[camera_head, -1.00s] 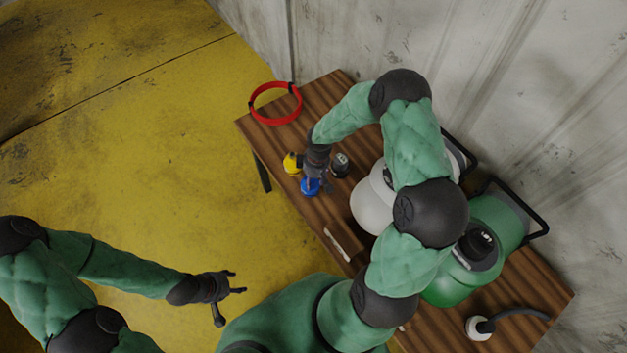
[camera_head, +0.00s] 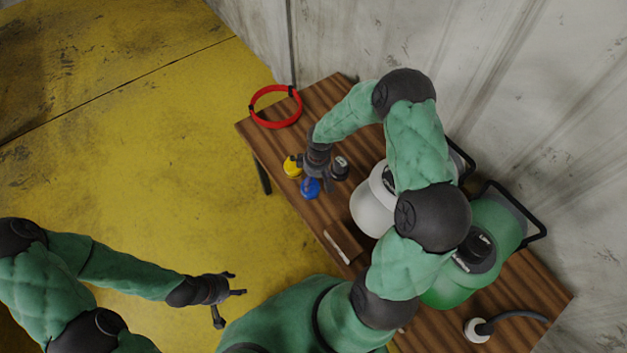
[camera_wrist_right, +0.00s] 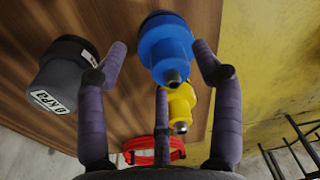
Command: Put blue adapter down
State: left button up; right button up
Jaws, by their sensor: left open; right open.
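The blue adapter (camera_head: 310,188) stands on the wooden table near its left edge. In the right wrist view the blue adapter (camera_wrist_right: 166,48) lies ahead, between the lines of the spread fingers. My right gripper (camera_head: 322,180) is open just above and beside it; the fingers (camera_wrist_right: 160,65) do not close on it. My left gripper (camera_head: 236,285) is open and empty, out over the yellow floor, away from the table.
A yellow adapter (camera_head: 292,167) and a dark labelled adapter (camera_head: 340,167) stand close to my right gripper. A red ring (camera_head: 276,106) lies at the table's far corner. A white canister (camera_head: 372,208) and a green canister (camera_head: 470,262) stand to the right.

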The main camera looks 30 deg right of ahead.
aim_at(316, 186)
notch_tip(316, 186, up, 10)
jog(key=p, duration=0.3)
jog(key=s+a+f+m+y, duration=0.1)
jog(key=s+a+f+m, duration=0.2)
jog(key=s+a+f, duration=0.3)
jog(key=s+a+f+m+y, duration=0.2)
jog(key=s+a+f+m, duration=0.2)
jog(key=s+a, duration=0.6)
jog(key=shift+s+a+f, duration=0.3)
jog(key=shift+a+f, duration=1)
jog(key=shift+a, duration=0.35)
